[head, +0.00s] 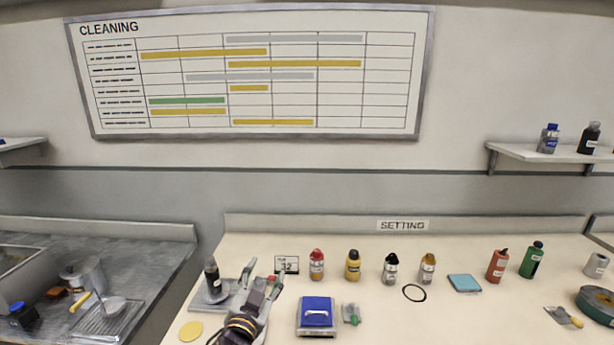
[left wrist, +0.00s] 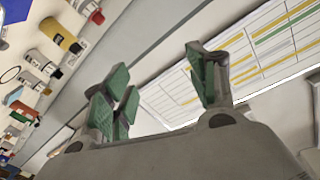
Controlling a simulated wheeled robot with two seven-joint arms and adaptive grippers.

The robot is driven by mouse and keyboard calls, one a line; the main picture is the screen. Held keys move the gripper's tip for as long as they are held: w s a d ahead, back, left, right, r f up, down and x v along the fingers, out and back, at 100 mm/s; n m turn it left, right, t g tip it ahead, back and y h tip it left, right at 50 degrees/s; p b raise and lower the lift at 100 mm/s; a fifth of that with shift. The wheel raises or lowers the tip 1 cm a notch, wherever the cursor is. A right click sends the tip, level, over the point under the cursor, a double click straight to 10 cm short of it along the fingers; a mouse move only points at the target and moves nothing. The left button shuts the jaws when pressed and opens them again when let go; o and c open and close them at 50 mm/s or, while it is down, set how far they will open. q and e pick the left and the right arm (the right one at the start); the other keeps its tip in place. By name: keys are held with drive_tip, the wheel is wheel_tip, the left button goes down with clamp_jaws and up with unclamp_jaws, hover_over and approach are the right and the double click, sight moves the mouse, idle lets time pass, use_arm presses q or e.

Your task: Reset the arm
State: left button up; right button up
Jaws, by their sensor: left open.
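My left gripper (head: 262,277) reaches in over the front left part of the cream table (head: 450,315) in the head view. Its two fingers are spread apart, with nothing between them. In the left wrist view the same gripper (left wrist: 162,88) shows green finger pads wide apart, with wall and board behind them. The gripper is tilted, and its exact height above the table is hard to tell. My right gripper is in neither view.
The table's middle front is clear.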

use_arm(q)
drive_tip(key=s+a+f+n+g+y, duration=0.2)
drive_tip(key=s+a+f+g, duration=0.3)
drive_tip(key=s+f, duration=0.35)
drive_tip(key=s+a+f+n+g+y, duration=0.1)
drive_tip(key=s+a+f+n+g, duration=0.1)
drive_tip(key=s+a+f+g, duration=0.6)
drive_tip(key=s+d+f+g, duration=0.1)
drive_tip(key=s+d+f, duration=0.1)
drive_tip(key=s+f, duration=0.6)
drive_tip(key=s+a+f+g, duration=0.1)
drive_tip(key=s+f, duration=0.1)
drive_tip(key=f, duration=1.4)
drive_tip(key=s+a+f+g, duration=0.1)
drive_tip(key=s+f, duration=0.1)
drive_tip(key=f, duration=1.3)
drive_tip(key=s+a+f, duration=0.3)
drive_tip(key=s+f, duration=0.7)
drive_tip(key=s+a+f, duration=0.3)
drive_tip(key=s+f, duration=0.6)
drive_tip(key=s, duration=0.2)
drive_tip(key=shift+s+f+g, duration=0.3)
drive_tip(key=shift+f, duration=0.05)
